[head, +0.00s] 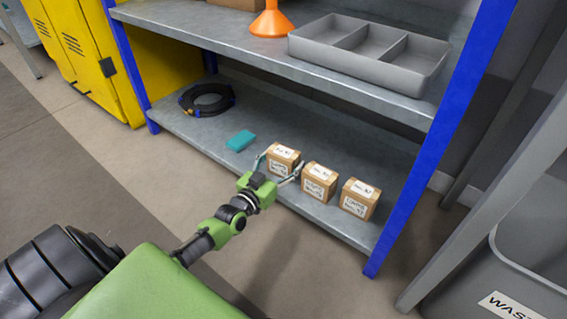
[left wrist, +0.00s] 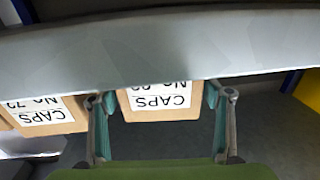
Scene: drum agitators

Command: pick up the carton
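Three small brown cartons with white labels stand in a row at the front of the lower shelf: a left carton (head: 284,158), a middle carton (head: 319,180) and a right carton (head: 360,198). My left gripper (head: 279,166) is open, with one finger on each side of the left carton. In the left wrist view, that carton (left wrist: 158,101) appears upside down between the spread fingertips, its label reading "CAPS". I cannot tell whether the fingers touch it. The neighbouring carton (left wrist: 45,116) is close beside one finger. My right gripper is not in view.
A teal block (head: 240,141) and a coiled black hose (head: 207,99) lie on the lower shelf to the left. The upper shelf (head: 200,32) overhangs, bearing a grey divided tray (head: 318,45) and an orange funnel (head: 270,22). A blue post (head: 440,130) stands at the right.

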